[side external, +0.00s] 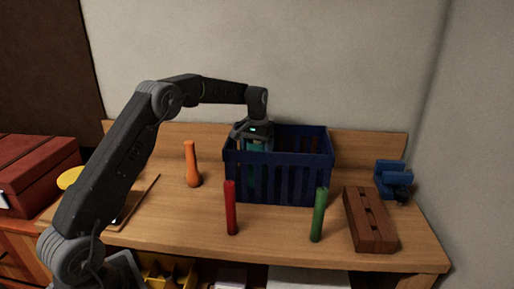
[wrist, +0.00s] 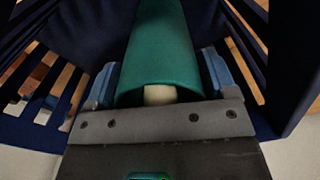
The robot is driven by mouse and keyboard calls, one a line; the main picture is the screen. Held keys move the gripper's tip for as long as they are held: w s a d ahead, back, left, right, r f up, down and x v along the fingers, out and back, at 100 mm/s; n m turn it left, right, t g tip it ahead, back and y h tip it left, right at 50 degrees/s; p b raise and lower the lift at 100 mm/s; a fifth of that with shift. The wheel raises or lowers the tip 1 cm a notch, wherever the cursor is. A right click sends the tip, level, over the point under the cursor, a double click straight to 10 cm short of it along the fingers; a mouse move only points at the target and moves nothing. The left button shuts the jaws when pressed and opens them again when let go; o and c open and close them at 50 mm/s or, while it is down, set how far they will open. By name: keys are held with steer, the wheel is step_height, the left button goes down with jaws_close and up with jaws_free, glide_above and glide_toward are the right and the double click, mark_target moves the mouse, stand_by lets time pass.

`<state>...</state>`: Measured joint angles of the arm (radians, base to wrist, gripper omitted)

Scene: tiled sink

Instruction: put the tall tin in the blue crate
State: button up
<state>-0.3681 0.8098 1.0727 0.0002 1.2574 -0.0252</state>
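The tall tin (wrist: 158,45) is a teal-green cylinder in the wrist view, with a pale spot at its near end. My gripper (wrist: 160,88) has a blue finger against each side of this near end and appears shut on it. In the side view my gripper (side external: 253,134) points down into the mouth of the blue crate (side external: 290,185). A teal part of the tin (side external: 258,146) shows just below it, inside the crate. The slatted crate walls surround the tin in the wrist view. The tin's lower end is hidden, so I cannot tell whether it touches the crate floor.
An orange vase-like object (side external: 192,168) stands left of the crate. A red stick (side external: 231,208) and a green stick (side external: 319,215) stand in front. A brown slotted block (side external: 370,220) and a blue object (side external: 391,178) are at right. A red box (side external: 35,175) is far left.

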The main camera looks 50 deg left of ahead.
steer(key=shift+o, duration=1.3)
step_height(320, 180, up, 11)
steer(key=shift+r, duration=0.1)
steer(key=shift+d+r, duration=0.1)
steer(key=shift+r, duration=0.5)
steer(key=s+d+r+m+t, duration=0.1)
steer(key=s+d+r+t, duration=0.1)
steer(key=s+d+r, duration=0.4)
steer(key=s+d+r+m+t, duration=0.1)
steer(key=s+d+r, duration=0.1)
steer(key=s+d, duration=0.65)
steer(key=s+d+f+m+t, duration=0.1)
steer(key=s+d+f, duration=0.2)
steer(key=s, duration=0.6)
steer(key=s+d+f+m+t, duration=0.1)
steer(key=s+d+f, duration=0.2)
steer(key=s+f, duration=0.3)
steer(key=s, duration=0.4)
steer(key=shift+s+m+t, duration=0.3)
